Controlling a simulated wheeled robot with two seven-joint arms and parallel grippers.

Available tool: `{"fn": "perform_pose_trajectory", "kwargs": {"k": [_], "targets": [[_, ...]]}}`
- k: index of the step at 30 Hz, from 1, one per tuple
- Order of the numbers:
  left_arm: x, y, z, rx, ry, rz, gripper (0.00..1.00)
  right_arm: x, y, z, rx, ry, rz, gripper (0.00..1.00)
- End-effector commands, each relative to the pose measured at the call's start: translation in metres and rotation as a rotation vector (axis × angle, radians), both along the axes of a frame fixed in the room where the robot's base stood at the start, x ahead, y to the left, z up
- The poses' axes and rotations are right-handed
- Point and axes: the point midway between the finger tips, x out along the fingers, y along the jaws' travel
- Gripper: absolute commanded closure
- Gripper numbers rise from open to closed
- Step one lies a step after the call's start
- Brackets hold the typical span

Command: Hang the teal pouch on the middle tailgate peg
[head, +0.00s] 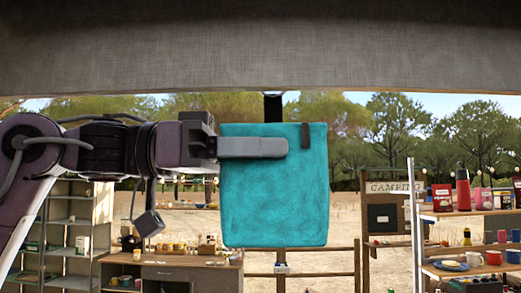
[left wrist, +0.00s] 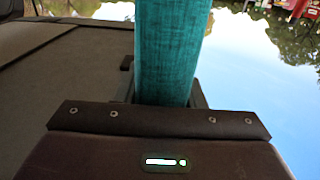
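The teal pouch (head: 273,195) hangs upright in the middle of the head view, just below the grey fabric-covered tailgate (head: 260,60). My left gripper (head: 268,147) comes in from the left, with one finger lying across the pouch's upper front. The left wrist view shows the pouch (left wrist: 168,50) edge-on between both fingers of the left gripper (left wrist: 163,92), which is shut on it. A dark upright piece (head: 273,107) shows between the pouch's top and the tailgate; I cannot tell whether it is a loop or a peg. A short dark tab (head: 305,135) shows at the pouch's upper right. My right gripper is out of view.
A wooden desk (head: 170,272) with small goods and a shelf unit (head: 75,230) stand at the lower left. A stocked shelf rack (head: 470,215) stands at the right. A wooden fence (head: 315,250) and open sandy ground lie behind the pouch.

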Motion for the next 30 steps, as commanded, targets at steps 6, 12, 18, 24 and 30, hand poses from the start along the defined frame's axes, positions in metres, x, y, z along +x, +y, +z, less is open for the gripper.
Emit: {"fn": "perform_pose_trajectory", "kwargs": {"k": [6, 12, 18, 24, 30], "targets": [[0.000, 0.000, 0.001, -0.001, -0.001, 0.000, 0.38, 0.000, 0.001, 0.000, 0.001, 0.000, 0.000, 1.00], [0.000, 0.000, 0.000, 0.001, 0.000, 0.000, 0.38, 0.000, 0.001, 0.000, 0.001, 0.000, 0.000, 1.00], [0.001, 0.014, -0.002, -0.002, -0.001, 0.004, 0.38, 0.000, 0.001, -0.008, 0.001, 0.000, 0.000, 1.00], [0.001, 0.049, -0.002, -0.003, 0.000, 0.004, 0.38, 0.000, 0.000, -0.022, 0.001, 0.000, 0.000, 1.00], [0.001, 0.073, -0.001, -0.001, 0.000, 0.002, 0.38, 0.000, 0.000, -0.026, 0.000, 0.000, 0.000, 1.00]]}}
